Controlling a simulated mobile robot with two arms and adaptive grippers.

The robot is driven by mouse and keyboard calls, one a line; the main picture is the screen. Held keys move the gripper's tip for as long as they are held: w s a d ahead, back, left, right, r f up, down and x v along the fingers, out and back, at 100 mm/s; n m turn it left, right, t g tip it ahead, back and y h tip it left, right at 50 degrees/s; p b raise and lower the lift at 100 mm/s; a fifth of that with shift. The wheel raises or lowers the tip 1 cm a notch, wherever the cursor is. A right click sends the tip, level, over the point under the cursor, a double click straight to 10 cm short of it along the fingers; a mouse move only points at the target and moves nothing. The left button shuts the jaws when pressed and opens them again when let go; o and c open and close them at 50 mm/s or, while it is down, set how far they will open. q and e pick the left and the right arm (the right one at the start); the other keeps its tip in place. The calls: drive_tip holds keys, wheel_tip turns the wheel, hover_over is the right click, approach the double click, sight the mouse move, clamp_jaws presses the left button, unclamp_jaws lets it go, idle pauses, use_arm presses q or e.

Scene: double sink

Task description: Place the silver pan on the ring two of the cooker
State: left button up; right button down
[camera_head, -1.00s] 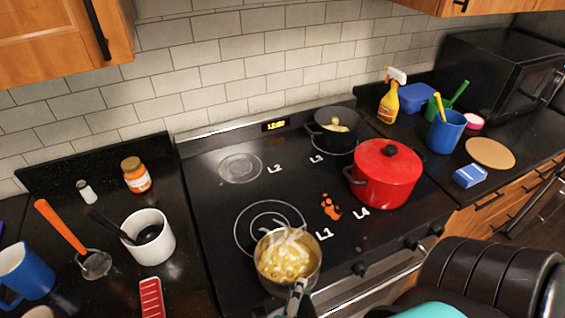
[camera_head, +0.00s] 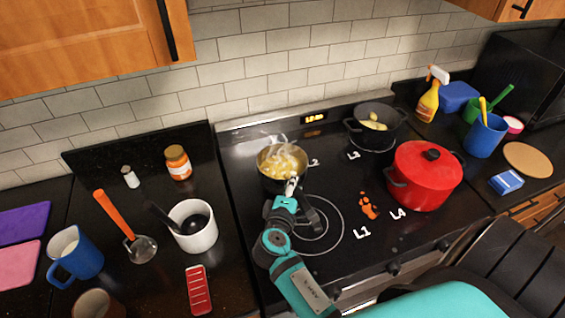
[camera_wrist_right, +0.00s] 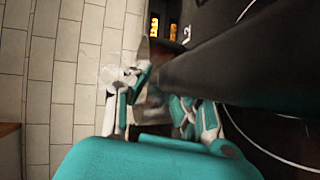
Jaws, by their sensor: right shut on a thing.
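The silver pan (camera_head: 268,183), with yellow food and steam in it, is at the back left of the cooker (camera_head: 236,225), over the spot marked L2. It hides ring two and part of that label; I cannot tell whether its base touches the cooker. My right gripper (camera_head: 289,194) is shut on the pan's handle at its front side. In the right wrist view the fingers of my right gripper (camera_wrist_right: 158,98) are close up, and the pan is hard to make out. My left gripper is not in view.
Ring L1 (camera_head: 322,243) is bare, partly behind my right arm. A red pot (camera_head: 425,182) stands at L4 and a dark pot (camera_head: 368,138) at L3. A white mug (camera_head: 198,240), a jar (camera_head: 178,163) and an orange-handled utensil (camera_head: 115,215) are on the left counter.

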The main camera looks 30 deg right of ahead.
sight(279, 184)
drive_tip(key=w+d+b, duration=0.1)
drive_tip(key=w+d, duration=0.1)
drive_tip(key=w, duration=0.1)
drive_tip(key=w+d+b, duration=0.1)
drive_tip(key=w, duration=0.3)
drive_tip(key=w+d+f+b, duration=0.1)
drive_tip(key=w+d, duration=0.1)
drive_tip(key=w, duration=0.2)
drive_tip(key=shift+w+d, duration=0.1)
drive_tip(key=shift+d, duration=0.2)
drive_tip(key=shift+w+f, duration=0.1)
wheel_tip(279, 184, down, 4)
drive_tip(key=b, duration=0.3)
drive_tip(key=shift+r, duration=0.3)
drive_tip(key=c, duration=1.5)
unclamp_jaws()
drive_tip(key=shift+c, duration=0.2)
drive_tip(key=o, duration=0.4)
drive_tip(key=shift+a, duration=0.1)
drive_tip(key=shift+s+a, duration=0.2)
drive_tip(key=shift+s, duration=0.1)
drive_tip(key=p+v, duration=0.3)
drive_tip(key=v, duration=0.8)
drive_tip(key=shift+s+a+r, duration=0.1)
drive_tip(key=shift+s, duration=0.1)
